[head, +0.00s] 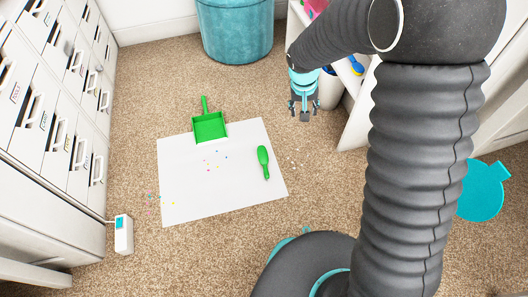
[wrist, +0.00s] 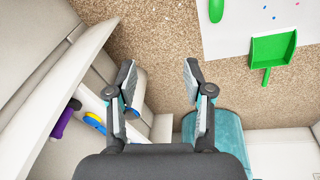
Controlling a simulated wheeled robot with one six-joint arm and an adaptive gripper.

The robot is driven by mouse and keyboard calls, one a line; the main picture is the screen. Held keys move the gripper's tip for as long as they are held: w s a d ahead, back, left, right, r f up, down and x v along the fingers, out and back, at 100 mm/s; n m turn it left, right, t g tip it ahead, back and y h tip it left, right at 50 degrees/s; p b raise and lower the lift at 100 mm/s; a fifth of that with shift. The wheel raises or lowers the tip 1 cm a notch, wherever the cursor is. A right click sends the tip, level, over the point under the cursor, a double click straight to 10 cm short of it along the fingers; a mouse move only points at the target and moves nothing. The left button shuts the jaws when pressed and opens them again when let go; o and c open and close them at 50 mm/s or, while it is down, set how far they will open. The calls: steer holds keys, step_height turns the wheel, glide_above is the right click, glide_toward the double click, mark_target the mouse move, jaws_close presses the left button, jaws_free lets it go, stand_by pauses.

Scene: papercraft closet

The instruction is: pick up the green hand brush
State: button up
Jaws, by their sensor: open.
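The green hand brush (head: 263,162) lies on the right part of a white sheet (head: 230,207) on the carpet. In the wrist view part of the brush (wrist: 216,9) shows at the top edge, the rest cut off by the frame. A green dustpan (head: 209,127) with its handle pointing away lies at the sheet's far edge; it also shows in the wrist view (wrist: 272,47). My gripper (head: 304,112) is open and empty, above the carpet to the right of and beyond the brush. In the wrist view its two fingers (wrist: 160,75) stand wide apart with nothing between them.
Small coloured scraps (head: 210,163) are scattered on the sheet. A teal bin (head: 236,30) stands at the back. White drawers (head: 62,100) line the left, with a small white box (head: 123,235) near them. White shelving stands beside my gripper at right. Open carpet surrounds the sheet.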

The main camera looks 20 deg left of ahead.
steer(key=a+f+n+p, duration=0.1)
steer(key=a+f+p, duration=0.1)
steer(key=a+f, duration=0.65)
steer(key=n+g+h+p, duration=0.1)
glide_toward(265, 170)
steer(key=x, duration=0.5)
steer(key=shift+w+f, duration=0.1)
steer(key=shift+w, duration=0.05)
steer(key=shift+x, duration=2.9)
steer(key=shift+d, duration=0.1)
jaws_close()
